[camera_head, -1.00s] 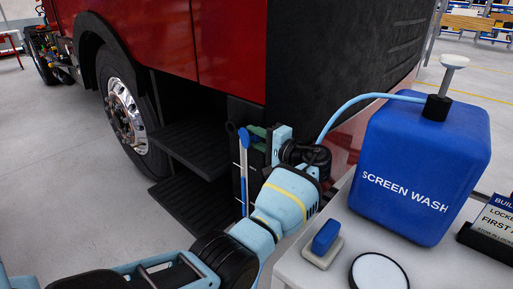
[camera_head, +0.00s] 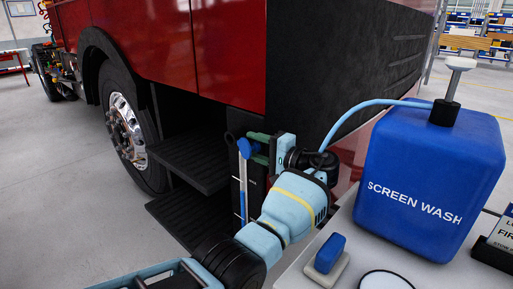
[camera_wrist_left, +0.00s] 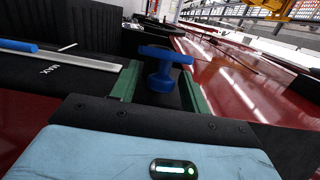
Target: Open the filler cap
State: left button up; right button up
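The blue filler cap (camera_wrist_left: 164,70), with a T-shaped handle, shows in the left wrist view beyond my wrist. My left gripper (camera_wrist_left: 160,88) has its two green fingers apart, one on each side of the cap, with dark gaps between them and the cap. It is open. A level strip marked MAX (camera_wrist_left: 75,60) lies left of the fingers in the wrist view. My right gripper is in neither view.
The red truck (camera_head: 225,55) has black steps (camera_head: 190,160) left of my gripper. A blue screen wash container (camera_head: 425,175) with a pale hose (camera_head: 350,112) stands on a light worktop (camera_head: 340,235) at right. A blue-topped block (camera_head: 328,255) and a white disc (camera_head: 385,281) lie there.

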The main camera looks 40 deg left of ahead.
aim_at(256, 143)
pick_arm(q)
jog(key=shift+r, duration=0.6)
jog(key=shift+o, duration=0.3)
jog(key=r, duration=0.1)
jog(key=r+p, duration=0.1)
jog(key=shift+s+d+r, duration=0.15)
jog(key=shift+s+r, duration=0.1)
jog(key=shift+r, duration=0.1)
jog(key=shift+s+d+r, duration=0.1)
jog(key=shift+s+d, duration=0.1)
jog(key=shift+s, duration=0.15)
jog(key=s+d, duration=0.2)
jog(key=s, duration=0.2)
jog(key=s+d+p, duration=0.1)
jog(key=s+d, duration=0.2)
jog(key=s, duration=0.1)
jog(key=s+d+r+p, duration=0.1)
jog(key=s+d, duration=0.1)
jog(key=s, duration=0.2)
jog(key=shift+s+d, duration=0.25)
jog(key=shift+s, duration=0.05)
jog(key=shift+c, duration=0.3)
jog(key=shift+p, duration=0.3)
